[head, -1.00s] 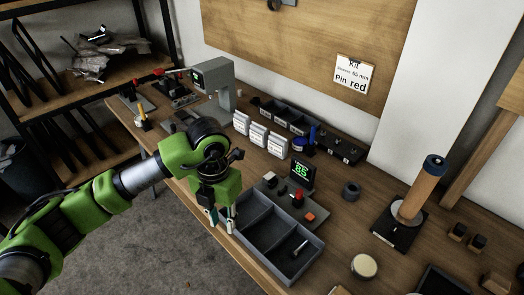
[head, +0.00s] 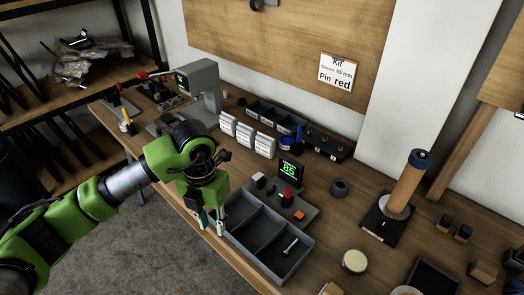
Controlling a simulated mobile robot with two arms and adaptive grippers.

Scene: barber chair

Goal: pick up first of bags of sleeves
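Three white labelled bags of sleeves (head: 246,134) stand upright in a row near the middle of the workbench (head: 333,218). My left gripper (head: 212,226) points down at the left end of the grey divided tray (head: 292,262), in front of the bags and apart from them. Its two fingertips are spaced apart with nothing seen between them. My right gripper is not in the view.
The tray's right compartment holds a small metal pin (head: 290,246). Behind it are a device with a green "85" display (head: 290,172) and a red knob. A grey press (head: 200,85) stands at the left. A sign (head: 337,73) reads "Pin red".

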